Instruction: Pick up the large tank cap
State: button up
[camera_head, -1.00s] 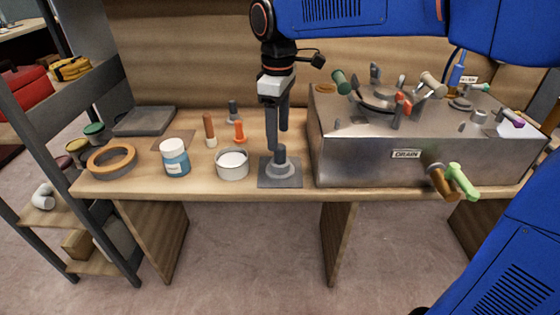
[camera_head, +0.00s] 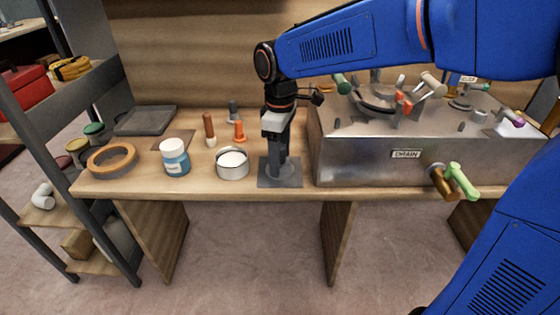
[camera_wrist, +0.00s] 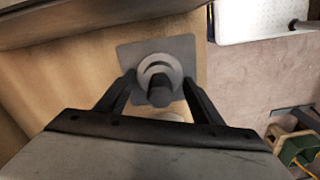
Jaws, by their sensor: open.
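The large tank cap (camera_head: 280,178) is grey, with a round stepped base and an upright knob. It sits on a dark square pad (camera_head: 264,181) near the front edge of the bench. In the wrist view the cap (camera_wrist: 160,70) lies between the two finger ends, with its knob (camera_wrist: 159,95) pointing at the camera. My gripper (camera_head: 278,162) points down over the cap and hides most of its knob in the head view. In the wrist view my gripper (camera_wrist: 159,84) is open, one finger on each side of the knob. I cannot tell whether either finger touches it.
A steel tank box (camera_head: 370,160) with handles and fittings stands close to the right. A smaller grey cap (camera_head: 233,112) and two orange-brown pegs are behind. The bench's front edge is close.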

jog(key=c, duration=1.2)
notch_tip(320, 180, up, 10)
jog(key=shift+r, duration=0.1)
